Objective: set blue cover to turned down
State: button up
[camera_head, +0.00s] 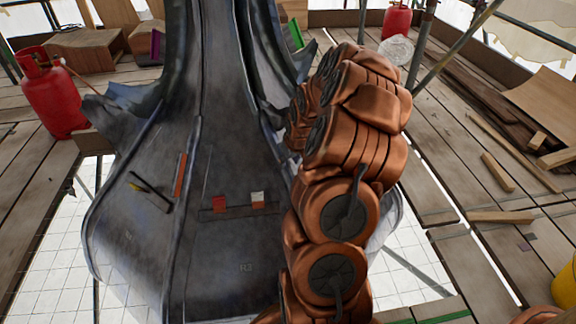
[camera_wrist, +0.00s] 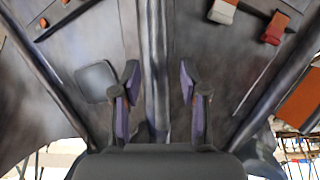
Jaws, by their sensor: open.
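No clearly blue cover shows in either view. A flat grey plate (camera_wrist: 97,82) with rounded corners lies on the dark metal surface in the wrist view, left of my gripper (camera_wrist: 158,88). I cannot tell whether it is the cover. My gripper is open, with nothing between its fingers, and a raised seam of the metal runs behind the gap. In the head view my copper-coloured arm hides the gripper and part of the spire (camera_head: 225,130). A red tab (camera_head: 219,203) and a white-and-red tab (camera_head: 257,198) sit on a dark bar on the spire.
An orange strip (camera_head: 181,175) and a black-and-yellow bar (camera_head: 150,190) are on the spire's left part. A red gas cylinder (camera_head: 50,95) stands at left on the plank deck. Loose timber (camera_head: 498,172) lies at right. Openings in the deck flank the spire.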

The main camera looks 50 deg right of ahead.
jog(key=shift+x, duration=1.1)
jog(key=shift+c, duration=0.3)
grip_shut()
